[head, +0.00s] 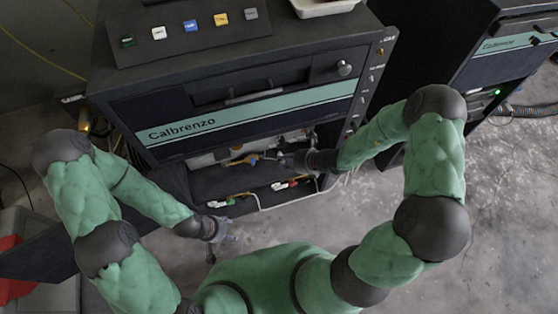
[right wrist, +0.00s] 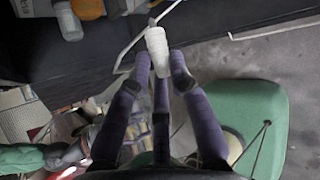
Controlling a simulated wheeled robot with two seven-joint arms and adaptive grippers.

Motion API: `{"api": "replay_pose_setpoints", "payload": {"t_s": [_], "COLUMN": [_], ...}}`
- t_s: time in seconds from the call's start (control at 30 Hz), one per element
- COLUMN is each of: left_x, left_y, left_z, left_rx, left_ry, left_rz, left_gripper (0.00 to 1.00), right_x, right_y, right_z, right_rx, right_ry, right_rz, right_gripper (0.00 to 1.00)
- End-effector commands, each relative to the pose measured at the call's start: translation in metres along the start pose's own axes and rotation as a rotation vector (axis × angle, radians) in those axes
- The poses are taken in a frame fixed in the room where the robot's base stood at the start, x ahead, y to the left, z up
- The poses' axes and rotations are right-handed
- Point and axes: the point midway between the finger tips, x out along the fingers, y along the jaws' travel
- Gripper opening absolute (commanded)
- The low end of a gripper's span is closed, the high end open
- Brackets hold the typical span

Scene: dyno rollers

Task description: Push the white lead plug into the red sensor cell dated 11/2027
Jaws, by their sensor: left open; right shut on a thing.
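My right gripper (right wrist: 162,72) is shut on a white ribbed plug (right wrist: 157,48), which sticks out past the purple fingertips. In the head view this gripper (head: 287,161) is at the mouth of the open lower bay, and the plug is too small to make out there. A small part with red and white (head: 284,184) lies low in the bay, right of centre. I cannot tell if it is the red sensor cell, and no date is legible. My left gripper (head: 222,238) is open and empty in front of the cabinet, lower left of the bay.
The Calbrenzo cabinet (head: 250,110) stands ahead with a door swung out at left. A yellow-orange part (head: 245,159) and a green-tipped part (head: 228,201) sit in the bay. A white lead (right wrist: 143,40) curves close to the plug. A second cabinet (head: 480,65) stands right; grey floor lies between.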

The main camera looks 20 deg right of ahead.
Motion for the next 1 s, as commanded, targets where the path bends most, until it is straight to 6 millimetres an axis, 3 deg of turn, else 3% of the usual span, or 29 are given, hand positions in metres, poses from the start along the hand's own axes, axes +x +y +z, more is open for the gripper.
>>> {"api": "replay_pose_setpoints", "payload": {"t_s": [1.0], "left_x": [-0.007], "left_y": [0.003], "left_z": [0.0], "left_rx": [0.0], "left_ry": [0.0], "left_rz": [0.0], "left_gripper": [0.63], "right_x": [0.032], "right_y": [-0.015], "right_z": [0.051], "right_rx": [0.008], "right_ry": [-0.004], "right_rz": [-0.001], "right_gripper": [0.0]}}
